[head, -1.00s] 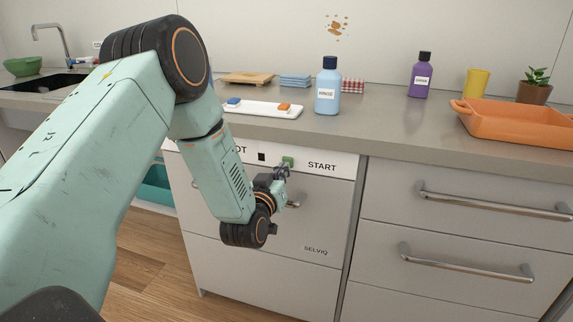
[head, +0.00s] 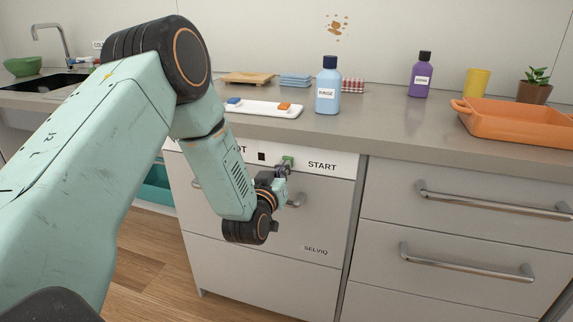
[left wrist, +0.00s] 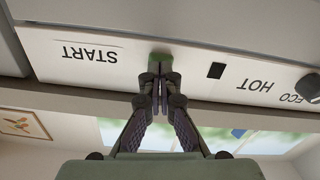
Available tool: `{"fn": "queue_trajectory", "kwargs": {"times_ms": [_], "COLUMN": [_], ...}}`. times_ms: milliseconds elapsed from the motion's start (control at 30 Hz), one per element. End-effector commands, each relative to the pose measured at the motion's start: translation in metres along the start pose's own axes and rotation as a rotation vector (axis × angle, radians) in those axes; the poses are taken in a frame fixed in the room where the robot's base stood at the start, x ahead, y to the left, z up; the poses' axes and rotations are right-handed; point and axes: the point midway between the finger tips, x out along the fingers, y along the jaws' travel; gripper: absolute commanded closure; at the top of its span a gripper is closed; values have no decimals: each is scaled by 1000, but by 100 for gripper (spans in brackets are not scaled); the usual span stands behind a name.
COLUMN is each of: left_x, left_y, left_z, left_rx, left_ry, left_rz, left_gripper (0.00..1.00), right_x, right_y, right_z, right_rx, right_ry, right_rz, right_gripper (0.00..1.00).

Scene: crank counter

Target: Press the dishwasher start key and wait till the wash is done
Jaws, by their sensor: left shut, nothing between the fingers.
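The dishwasher (head: 262,245) has a white front with a control strip at its top, marked START. The green start key (head: 287,161) sits on that strip, left of the word START. It also shows in the left wrist view (left wrist: 161,62), where the strip is upside down. My left gripper (head: 285,168) is shut and empty, its fingertips right at the key. In the left wrist view its fingertips (left wrist: 158,80) overlap the key's edge; whether they press it I cannot tell. A small dark window (head: 262,157) is beside the key. My right gripper is not in view.
On the counter (head: 400,125) above stand a blue bottle (head: 327,88), a white tray (head: 258,109), a purple bottle (head: 421,75) and an orange dish (head: 515,124). Drawers with bar handles (head: 465,262) are on the right. A selector knob (left wrist: 309,88) shows in the left wrist view.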

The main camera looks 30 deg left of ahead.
Motion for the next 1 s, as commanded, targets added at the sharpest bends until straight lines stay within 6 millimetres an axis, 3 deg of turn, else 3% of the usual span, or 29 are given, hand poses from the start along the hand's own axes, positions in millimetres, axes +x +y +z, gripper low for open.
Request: {"fn": "queue_trajectory", "kwargs": {"times_ms": [633, 1000], "left_x": [10, -17], "left_y": [0, 0], "left_z": [0, -1], "left_rx": [0, -1], "left_ry": [0, -2], "left_rz": [0, -1], "left_gripper": [100, 100], "right_x": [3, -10], "right_y": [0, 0], "right_z": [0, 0], "right_rx": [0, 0], "right_ry": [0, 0], "right_rz": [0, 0], "right_gripper": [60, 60]}}
